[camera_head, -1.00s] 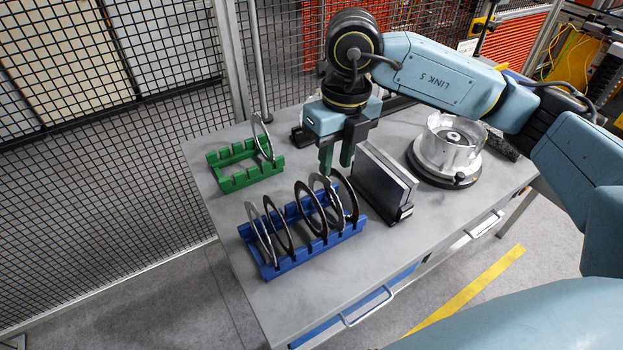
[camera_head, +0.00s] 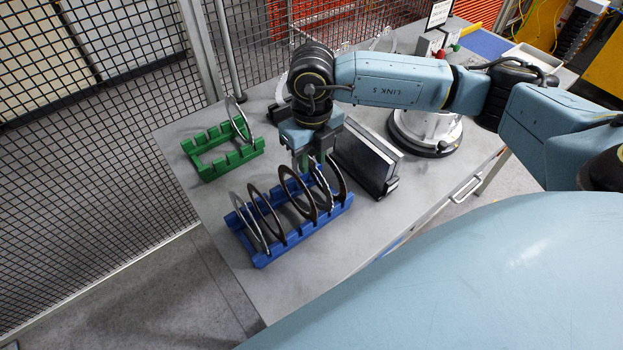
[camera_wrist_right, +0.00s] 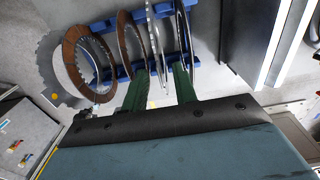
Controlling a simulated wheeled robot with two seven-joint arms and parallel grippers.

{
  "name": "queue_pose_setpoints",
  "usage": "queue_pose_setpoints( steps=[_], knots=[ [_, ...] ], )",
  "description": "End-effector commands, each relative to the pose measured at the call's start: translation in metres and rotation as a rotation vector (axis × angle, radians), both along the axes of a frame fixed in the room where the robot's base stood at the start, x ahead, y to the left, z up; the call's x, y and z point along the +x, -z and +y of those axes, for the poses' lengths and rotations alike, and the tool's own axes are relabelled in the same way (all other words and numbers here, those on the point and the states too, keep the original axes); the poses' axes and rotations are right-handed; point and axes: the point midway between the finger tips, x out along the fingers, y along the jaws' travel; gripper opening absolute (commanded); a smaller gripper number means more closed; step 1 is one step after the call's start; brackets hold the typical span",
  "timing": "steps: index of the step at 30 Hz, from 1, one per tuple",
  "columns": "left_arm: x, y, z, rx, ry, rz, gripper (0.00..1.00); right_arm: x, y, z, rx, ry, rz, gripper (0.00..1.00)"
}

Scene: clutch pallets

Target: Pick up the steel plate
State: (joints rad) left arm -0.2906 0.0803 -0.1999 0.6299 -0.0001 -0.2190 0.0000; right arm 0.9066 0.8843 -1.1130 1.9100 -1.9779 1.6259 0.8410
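A blue rack (camera_head: 262,260) holds several round plates, steel and brown, standing upright. In the right wrist view, the fingers of the right gripper (camera_wrist_right: 160,72) are apart. The thin steel plate (camera_wrist_right: 153,35) passes between them edge-on, with gaps seeming to remain on both sides. Another steel plate (camera_head: 246,222) stands at the rack's left end. My left gripper is out of view.
A green rack (camera_head: 212,172) with one steel plate (camera_head: 237,119) stands at the back left. A dark block-like holder (camera_head: 365,160) stands close right of the gripper. A round metal fixture (camera_head: 428,130) lies beyond it. The table front (camera_head: 300,290) is clear.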

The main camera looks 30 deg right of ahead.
Motion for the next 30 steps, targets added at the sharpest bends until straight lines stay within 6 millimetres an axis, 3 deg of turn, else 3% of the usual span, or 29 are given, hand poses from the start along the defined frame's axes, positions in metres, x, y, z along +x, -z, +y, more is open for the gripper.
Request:
queue_pose_setpoints(
  steps=[6,14,21,30],
  knots=[
    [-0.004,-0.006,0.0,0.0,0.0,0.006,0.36,0.001,0.026,0.0,0.001,0.0,0.002,0.28],
    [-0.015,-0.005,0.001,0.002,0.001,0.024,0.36,0.001,0.029,0.0,0.0,-0.001,0.001,0.28],
    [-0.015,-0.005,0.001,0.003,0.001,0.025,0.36,0.002,0.029,0.0,0.001,-0.001,0.0,0.0],
    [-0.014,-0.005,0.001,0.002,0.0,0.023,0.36,0.002,0.028,0.0,0.001,-0.001,0.0,0.0]
  ],
)
